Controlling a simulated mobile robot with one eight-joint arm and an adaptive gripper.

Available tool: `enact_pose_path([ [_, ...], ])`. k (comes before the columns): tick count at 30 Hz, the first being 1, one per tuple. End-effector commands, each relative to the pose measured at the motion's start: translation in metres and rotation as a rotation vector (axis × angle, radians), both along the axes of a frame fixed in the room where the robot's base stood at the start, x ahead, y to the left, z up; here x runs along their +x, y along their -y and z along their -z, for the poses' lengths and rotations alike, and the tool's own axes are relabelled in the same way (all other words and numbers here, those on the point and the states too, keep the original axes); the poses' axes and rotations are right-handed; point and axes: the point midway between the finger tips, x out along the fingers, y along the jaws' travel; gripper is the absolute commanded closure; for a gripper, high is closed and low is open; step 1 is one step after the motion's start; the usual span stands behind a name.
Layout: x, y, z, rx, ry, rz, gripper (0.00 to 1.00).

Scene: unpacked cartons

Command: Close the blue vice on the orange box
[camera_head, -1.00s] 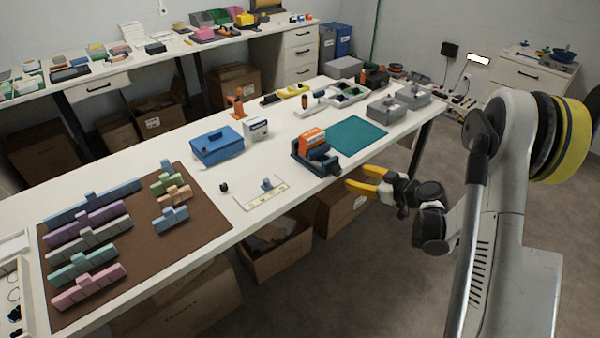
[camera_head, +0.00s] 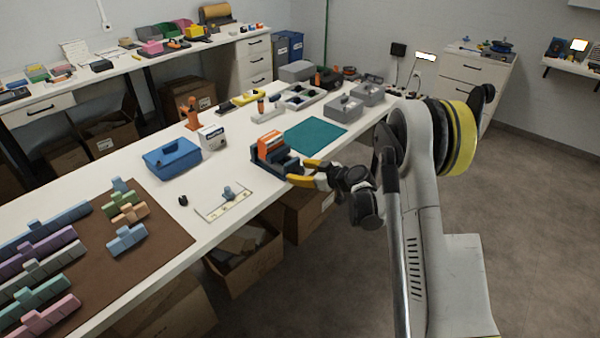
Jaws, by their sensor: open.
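The dark blue vice (camera_head: 268,166) stands on the white table near its front edge. The orange box (camera_head: 270,142) sits upright in the vice, between its jaws. Whether the jaws touch the box cannot be told at this size. My gripper (camera_head: 288,171), with yellow fingers, is at the right end of the vice, by the table's front edge. Its fingers are open and spread one above the other. The fingertips are close to the vice's right end; contact cannot be told. The vice's handle end is partly hidden by the fingers.
A teal mat (camera_head: 316,135) lies behind and right of the vice. A blue toolbox (camera_head: 172,158) and a white box (camera_head: 213,138) stand to the left. Grey metal boxes (camera_head: 343,108) stand farther back. Open cartons (camera_head: 244,258) are below the table edge. The floor at right is clear.

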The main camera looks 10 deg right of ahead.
Motion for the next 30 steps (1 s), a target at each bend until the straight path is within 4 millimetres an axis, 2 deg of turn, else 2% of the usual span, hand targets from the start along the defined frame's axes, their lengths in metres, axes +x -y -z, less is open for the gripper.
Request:
enact_pose_path([
  [1, -0.0001, 0.0001, -0.0002, 0.000, 0.000, 0.000, 0.53],
  [5, -0.0002, 0.0001, -0.0001, 0.000, 0.000, 0.000, 0.93],
  [6, -0.0002, 0.0001, -0.0001, 0.000, 0.000, 0.000, 0.98],
  [20, 0.0004, 0.0008, -0.0003, 0.044, -0.031, 0.000, 0.99],
  [30, 0.0014, 0.0020, -0.0001, 0.241, -0.175, 0.000, 0.99],
])
